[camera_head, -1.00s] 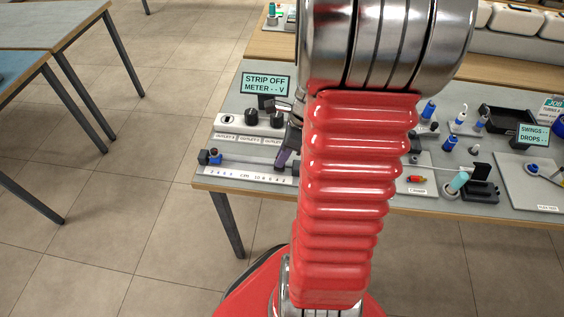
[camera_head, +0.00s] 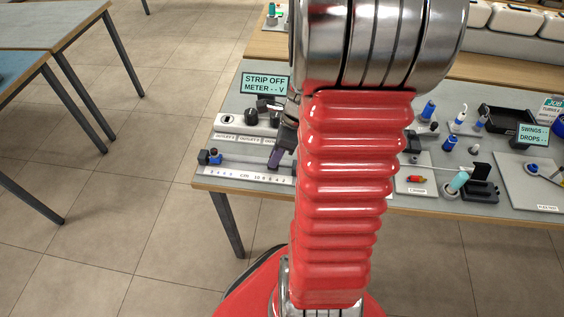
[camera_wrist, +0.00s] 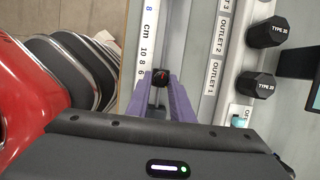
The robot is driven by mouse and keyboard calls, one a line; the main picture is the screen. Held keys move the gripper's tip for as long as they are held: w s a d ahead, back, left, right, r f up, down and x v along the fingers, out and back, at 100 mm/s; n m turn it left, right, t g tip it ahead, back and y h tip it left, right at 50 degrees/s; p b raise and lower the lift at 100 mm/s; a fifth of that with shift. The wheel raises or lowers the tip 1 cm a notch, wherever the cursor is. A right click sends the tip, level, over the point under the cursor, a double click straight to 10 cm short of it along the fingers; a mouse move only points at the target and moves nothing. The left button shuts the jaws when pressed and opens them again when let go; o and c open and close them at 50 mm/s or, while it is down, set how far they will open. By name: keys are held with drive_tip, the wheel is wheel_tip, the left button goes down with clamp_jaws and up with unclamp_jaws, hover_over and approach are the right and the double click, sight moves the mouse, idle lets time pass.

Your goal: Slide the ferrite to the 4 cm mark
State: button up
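In the head view my gripper (camera_head: 274,160) is low over the rail behind the scale (camera_head: 245,176). The ferrite is hidden there by the fingers, and my arm covers the scale's right end.
The outlet strip (camera_head: 240,122) with black knobs (camera_head: 250,117) stands just behind the rail. A dark end block (camera_head: 203,157) is at the rail's left end. The table's front edge is close to the scale.

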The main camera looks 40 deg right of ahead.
drive_tip(key=o, duration=0.4)
drive_tip(key=shift+o, duration=0.2)
drive_tip(key=shift+d+r, duration=0.1)
drive_tip(key=shift+r, duration=0.1)
drive_tip(key=shift+w+r, duration=0.1)
drive_tip(key=shift+r, duration=0.25)
drive_tip(key=shift+r, duration=0.35)
drive_tip(key=shift+r, duration=0.35)
drive_tip(key=shift+r, duration=0.35)
drive_tip(key=shift+r, duration=0.7)
drive_tip(key=shift+r, duration=0.25)
